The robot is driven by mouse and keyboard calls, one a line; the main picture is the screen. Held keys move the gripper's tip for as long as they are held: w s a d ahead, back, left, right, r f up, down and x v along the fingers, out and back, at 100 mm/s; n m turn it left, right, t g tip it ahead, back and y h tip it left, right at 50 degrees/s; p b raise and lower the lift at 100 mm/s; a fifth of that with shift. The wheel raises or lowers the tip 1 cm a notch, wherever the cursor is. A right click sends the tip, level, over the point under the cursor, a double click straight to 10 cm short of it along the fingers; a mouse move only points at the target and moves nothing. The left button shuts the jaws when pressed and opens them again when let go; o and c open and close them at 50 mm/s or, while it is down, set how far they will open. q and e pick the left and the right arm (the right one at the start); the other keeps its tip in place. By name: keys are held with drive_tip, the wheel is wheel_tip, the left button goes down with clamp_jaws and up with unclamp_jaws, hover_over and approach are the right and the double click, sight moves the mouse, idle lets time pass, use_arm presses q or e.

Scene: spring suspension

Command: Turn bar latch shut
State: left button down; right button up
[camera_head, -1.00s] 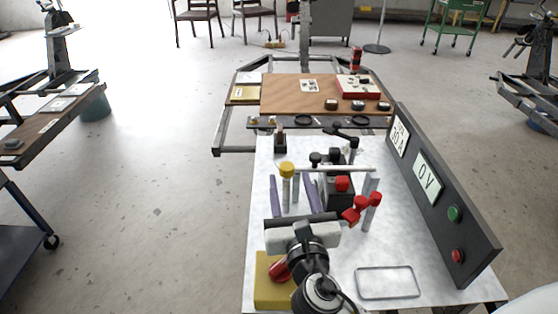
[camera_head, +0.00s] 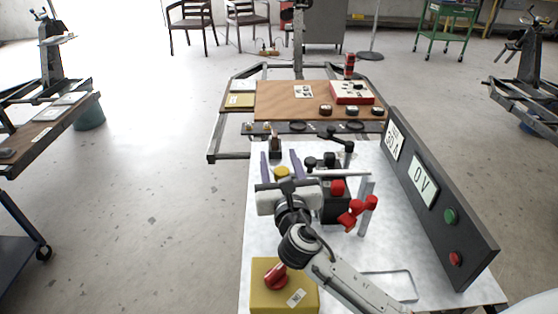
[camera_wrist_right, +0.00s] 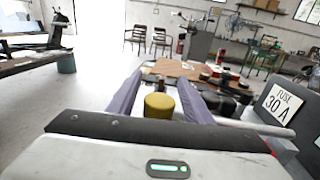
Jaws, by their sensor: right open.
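The bar latch shows as a pale horizontal bar (camera_head: 345,175) running right from near a yellow-capped post toward a grey upright (camera_head: 366,188); the bar also shows in the wrist view (camera_wrist_right: 255,126). The yellow cap (camera_head: 283,172) sits at its left end. My right gripper (camera_head: 279,155) is open, with one purple finger on each side of the cap. In the wrist view the yellow cap (camera_wrist_right: 159,105) stands between the fingers, with gaps visible. The post below the cap is hidden by my gripper body. My left gripper is not in view.
A black block with a red cap (camera_head: 338,187) and a red-ended lever (camera_head: 350,215) stand close right of my gripper. A dark panel (camera_head: 440,205) borders the right. A yellow box (camera_head: 285,298) with a red rotary knob (camera_head: 276,277) is at the near left.

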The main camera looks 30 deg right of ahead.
drive_tip(key=c, duration=1.1)
drive_tip(key=shift+o, duration=0.2)
drive_tip(key=m+g+h, duration=0.1)
drive_tip(key=h, duration=0.1)
drive_tip(key=m+g+h+p, duration=0.1)
drive_tip(key=m+h, duration=0.1)
drive_tip(key=shift+s+d+r, duration=0.15)
drive_tip(key=shift+s+d, duration=0.05)
drive_tip(key=shift+d, duration=0.2)
drive_tip(key=shift+s+d+m+g+h+p, duration=0.2)
drive_tip(key=shift+m+g+h, duration=0.2)
drive_tip(key=shift+h, duration=0.15)
drive_tip(key=shift+s+d+m+g+h+p, duration=0.1)
drive_tip(key=shift+d+m+g+h+p, duration=0.05)
drive_tip(key=shift+m+g+h, duration=0.35)
drive_tip(key=o, duration=1.1)
drive_tip(key=shift+c, duration=0.2)
drive_tip(key=shift+w+f+n+t, duration=0.1)
drive_tip(key=shift+f+n+t, duration=0.1)
drive_tip(key=shift+n+t, duration=0.1)
